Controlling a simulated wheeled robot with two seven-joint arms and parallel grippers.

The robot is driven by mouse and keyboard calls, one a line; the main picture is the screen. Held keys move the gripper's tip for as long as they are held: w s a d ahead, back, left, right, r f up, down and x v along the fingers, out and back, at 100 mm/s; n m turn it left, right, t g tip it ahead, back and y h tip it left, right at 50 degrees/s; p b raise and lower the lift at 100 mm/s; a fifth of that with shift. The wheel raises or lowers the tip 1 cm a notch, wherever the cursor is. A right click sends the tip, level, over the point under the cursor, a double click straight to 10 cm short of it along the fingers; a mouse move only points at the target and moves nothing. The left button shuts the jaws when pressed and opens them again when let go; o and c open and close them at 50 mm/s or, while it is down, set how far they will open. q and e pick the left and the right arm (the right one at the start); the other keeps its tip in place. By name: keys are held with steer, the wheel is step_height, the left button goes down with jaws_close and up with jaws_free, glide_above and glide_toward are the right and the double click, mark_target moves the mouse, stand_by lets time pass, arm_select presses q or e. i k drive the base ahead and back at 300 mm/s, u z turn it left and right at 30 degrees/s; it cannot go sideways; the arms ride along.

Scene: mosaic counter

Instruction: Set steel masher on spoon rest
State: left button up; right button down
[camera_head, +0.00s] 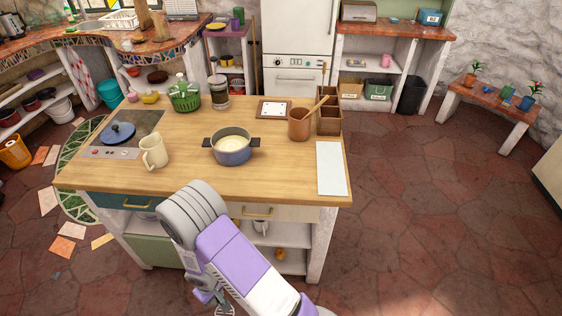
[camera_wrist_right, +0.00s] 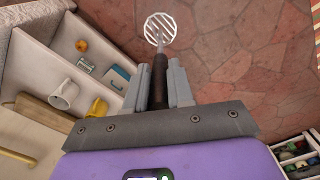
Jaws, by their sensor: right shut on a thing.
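My right gripper (camera_wrist_right: 161,68) is shut on the dark handle of the steel masher (camera_wrist_right: 160,30). The masher's round slotted head sticks out beyond the fingertips, over the floor. In the head view my right arm hangs in front of the counter, and the masher head (camera_head: 226,310) shows partly at the bottom edge. I cannot tell for sure which thing is the spoon rest. A pale flat rectangle (camera_head: 332,168) lies at the counter's right end, and a small framed white tile (camera_head: 273,110) lies at the back. My left gripper is not in view.
The wooden counter (camera_head: 285,185) holds a blue pot (camera_head: 231,148), a cream jug (camera_head: 153,151), a brown crock (camera_head: 299,125) with a wooden utensil, a wooden divided box (camera_head: 329,118), a green basket (camera_head: 184,98) and a jar. Its front middle is clear. Open shelves (camera_head: 270,235) lie below.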

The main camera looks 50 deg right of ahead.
mark_target(331, 166)
steer(key=u, duration=1.9)
steer(key=k, duration=2.4)
steer(key=z, duration=2.05)
steer(key=i, duration=0.5)
